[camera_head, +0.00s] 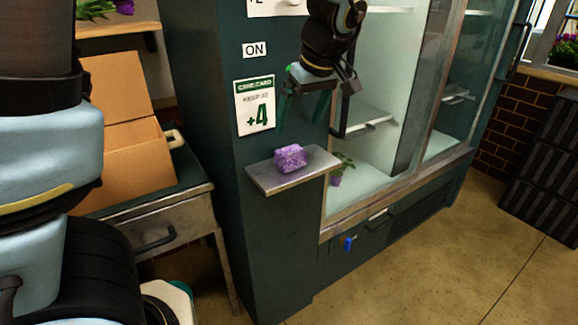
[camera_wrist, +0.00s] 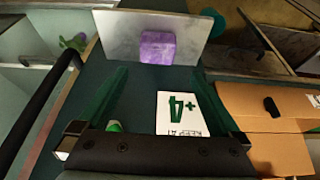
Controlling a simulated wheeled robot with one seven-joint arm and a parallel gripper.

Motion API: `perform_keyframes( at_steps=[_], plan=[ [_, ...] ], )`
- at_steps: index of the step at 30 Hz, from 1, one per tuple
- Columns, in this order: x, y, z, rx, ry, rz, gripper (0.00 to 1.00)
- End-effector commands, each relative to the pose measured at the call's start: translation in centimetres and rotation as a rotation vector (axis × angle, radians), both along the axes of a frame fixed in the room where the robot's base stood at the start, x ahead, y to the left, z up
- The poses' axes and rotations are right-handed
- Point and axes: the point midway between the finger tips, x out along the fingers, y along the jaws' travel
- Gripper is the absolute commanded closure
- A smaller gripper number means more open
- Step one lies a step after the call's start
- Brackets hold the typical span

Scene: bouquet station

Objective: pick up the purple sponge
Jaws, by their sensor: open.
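The purple sponge (camera_head: 291,158) is a small speckled block on a narrow grey metal shelf (camera_head: 266,180) fixed to the front of the dark green cabinet. My gripper (camera_head: 304,112) is above the shelf, with its green fingers pointing down, apart and empty. In the wrist view the sponge (camera_wrist: 158,47) lies on the shelf (camera_wrist: 128,20), beyond the fingertips and roughly between the two fingers (camera_wrist: 158,75). Nothing touches the sponge except the shelf.
A black door handle (camera_head: 345,100) stands close beside my gripper. The glass-fronted cabinet (camera_head: 385,100) is to the right, with a small potted plant (camera_head: 337,178) inside. A cardboard box (camera_head: 130,165) sits on a metal table at left. A care card (camera_head: 255,106) hangs above the shelf.

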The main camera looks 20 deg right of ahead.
Motion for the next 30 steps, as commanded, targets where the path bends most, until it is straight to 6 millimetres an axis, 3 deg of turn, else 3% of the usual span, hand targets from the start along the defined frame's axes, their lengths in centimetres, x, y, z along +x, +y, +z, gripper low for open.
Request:
perform_keyframes(
  at_steps=[4,12,22,30],
  plan=[
    [0.0,-0.5,-0.7,-0.002,-0.01,0.007,0.0],
    [1.7,-0.1,-4.8,0.001,-0.008,0.009,0.0],
    [2.8,0.2,-7.1,-0.001,-0.007,0.008,0.0],
    [4.2,0.4,-10.3,-0.003,-0.008,0.008,0.0]
  ],
)
